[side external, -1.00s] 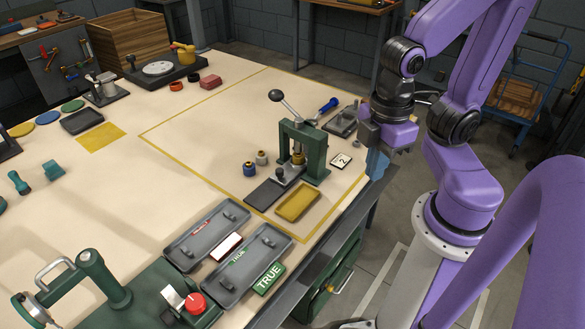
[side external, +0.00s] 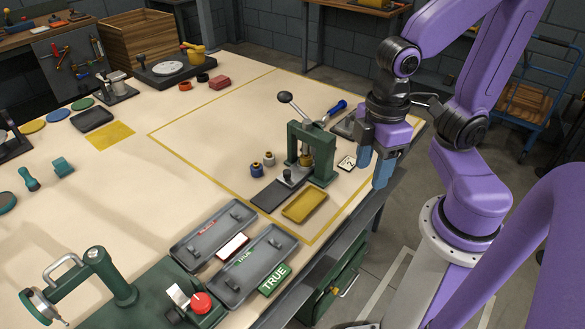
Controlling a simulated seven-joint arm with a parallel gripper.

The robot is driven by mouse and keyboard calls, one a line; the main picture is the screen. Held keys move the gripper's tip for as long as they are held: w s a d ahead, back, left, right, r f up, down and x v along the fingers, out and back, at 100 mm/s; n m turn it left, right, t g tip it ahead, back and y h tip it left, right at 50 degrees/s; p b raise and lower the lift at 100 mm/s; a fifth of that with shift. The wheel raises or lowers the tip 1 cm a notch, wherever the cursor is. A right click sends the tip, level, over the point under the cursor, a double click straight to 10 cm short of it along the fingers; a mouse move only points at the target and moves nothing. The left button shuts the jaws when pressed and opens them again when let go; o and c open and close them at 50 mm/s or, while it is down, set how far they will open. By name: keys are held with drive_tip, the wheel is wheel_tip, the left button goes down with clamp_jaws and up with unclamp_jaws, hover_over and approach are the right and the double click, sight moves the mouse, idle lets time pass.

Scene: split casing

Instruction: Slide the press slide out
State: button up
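The press (side external: 323,155) is a green upright frame near the table's right edge, with a brass ram (side external: 304,157) and an angled lever ending in a black knob (side external: 284,97). The press slide (side external: 291,181) is a light metal piece at the press's foot, with a dark knob (side external: 287,174) standing on its front part. Its rear is hidden under the frame. My gripper (side external: 371,177) is to the right of the press, above the table's edge, with two blue fingers pointing down. The fingers are apart with nothing seen between them, and they touch neither press nor slide.
A dark flat plate (side external: 268,195) lies in front of the slide and a yellow tray (side external: 306,206) beside it. Small blue (side external: 256,170) and tan (side external: 269,158) cylinders stand left of the press. A card marked 2 (side external: 346,162) lies between press and gripper. Two grey trays (side external: 205,236) lie nearer.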

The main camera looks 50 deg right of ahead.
drive_tip(key=w+a+m, duration=0.1)
drive_tip(key=w+m, duration=0.2)
drive_tip(key=w, duration=0.5)
drive_tip(key=m, duration=0.7)
hover_over(287, 172)
wheel_tip(287, 172, down, 4)
wheel_tip(287, 172, down, 17)
drive_tip(key=shift+w+d+r, duration=0.1)
drive_tip(key=shift+w, duration=0.05)
clamp_jaws()
